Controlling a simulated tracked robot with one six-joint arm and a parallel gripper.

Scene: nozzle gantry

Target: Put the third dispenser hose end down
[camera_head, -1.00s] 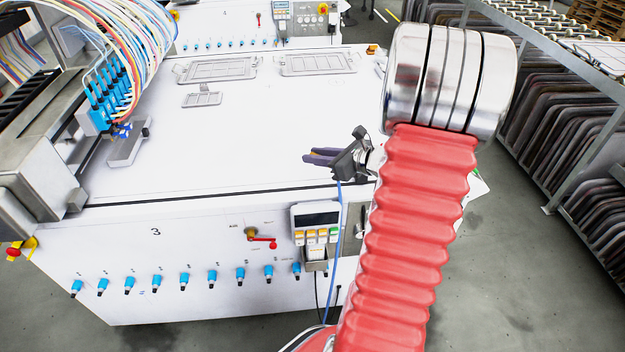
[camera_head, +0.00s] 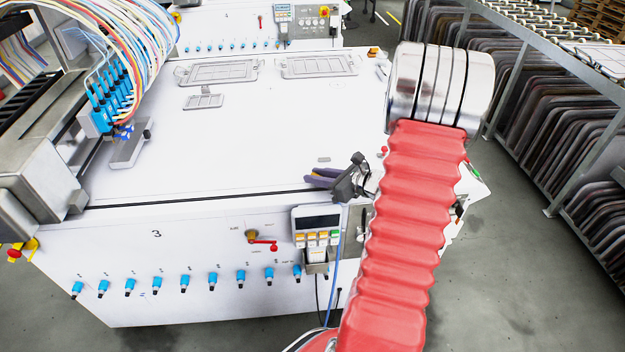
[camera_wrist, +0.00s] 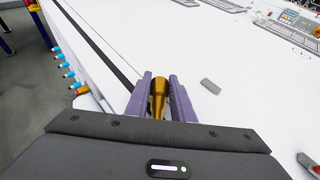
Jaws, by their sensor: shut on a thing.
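My gripper (camera_head: 318,179) has purple fingers and is over the front edge of the white machine top (camera_head: 250,140), right of its middle. In the wrist view its fingers (camera_wrist: 160,98) are shut on the brass-coloured hose end (camera_wrist: 158,90). In the head view the hose end cannot be made out behind the fingers. A thin blue hose (camera_head: 334,270) hangs below my gripper, down the machine's front. Whether the hose end touches the top cannot be told.
A small grey block (camera_head: 323,159) lies on the top just beyond my gripper; the wrist view shows it too (camera_wrist: 210,86). A control panel (camera_head: 317,228) and a row of blue connectors (camera_head: 184,282) are on the front. The blue nozzle gantry (camera_head: 108,100) stands left. The middle top is clear.

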